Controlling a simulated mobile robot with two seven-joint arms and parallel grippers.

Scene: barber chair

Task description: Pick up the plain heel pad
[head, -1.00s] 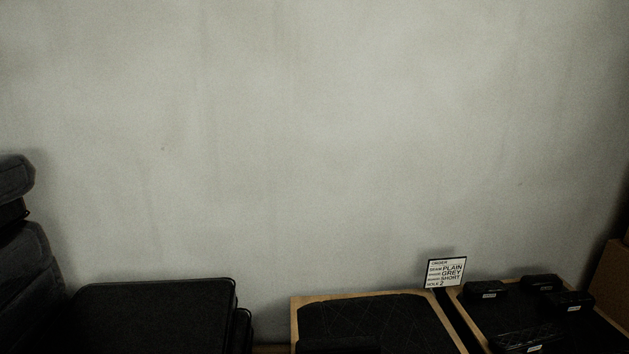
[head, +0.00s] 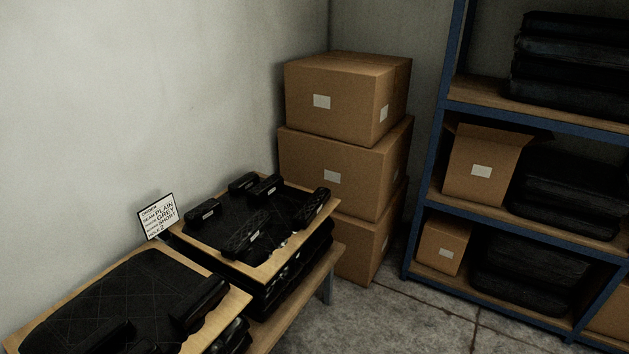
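I cannot tell which is the plain heel pad. Neither of my grippers is in view.
A nearer tray (head: 228,299) holds a quilted black panel and black pads. Stacked cardboard boxes (head: 345,100) stand behind the bench's right end (head: 325,270). A blue-framed shelf (head: 431,190) with black cushions and boxes is at right. Grey floor (head: 400,325) is clear between.

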